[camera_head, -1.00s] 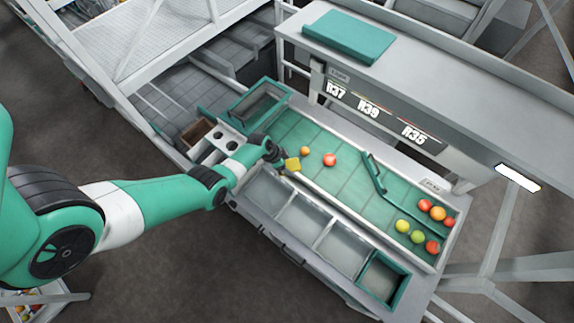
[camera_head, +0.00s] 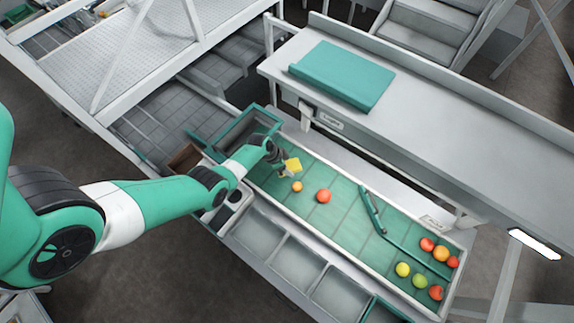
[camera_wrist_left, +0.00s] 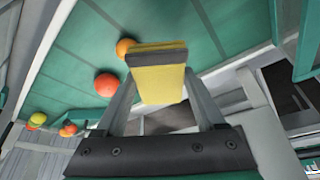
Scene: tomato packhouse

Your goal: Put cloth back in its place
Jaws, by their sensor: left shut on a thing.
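The cloth (camera_head: 293,166) is a small yellow folded piece. My left gripper (camera_head: 284,160) is shut on it and holds it over the left end of the green sorting belt (camera_head: 340,213). In the left wrist view the cloth (camera_wrist_left: 158,75) sits between the two fingers of the left gripper (camera_wrist_left: 160,92), with a dark band across it. Its height above the belt is hard to tell. My right gripper is not in view.
An orange fruit (camera_head: 297,187) and a red one (camera_head: 323,196) lie near the cloth; several more lie at the belt's right end. Grey bins (camera_head: 298,262) line the front. A green-rimmed bin (camera_head: 272,116) stands at the belt's left end. A grey shelf (camera_head: 440,130) overhangs the back.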

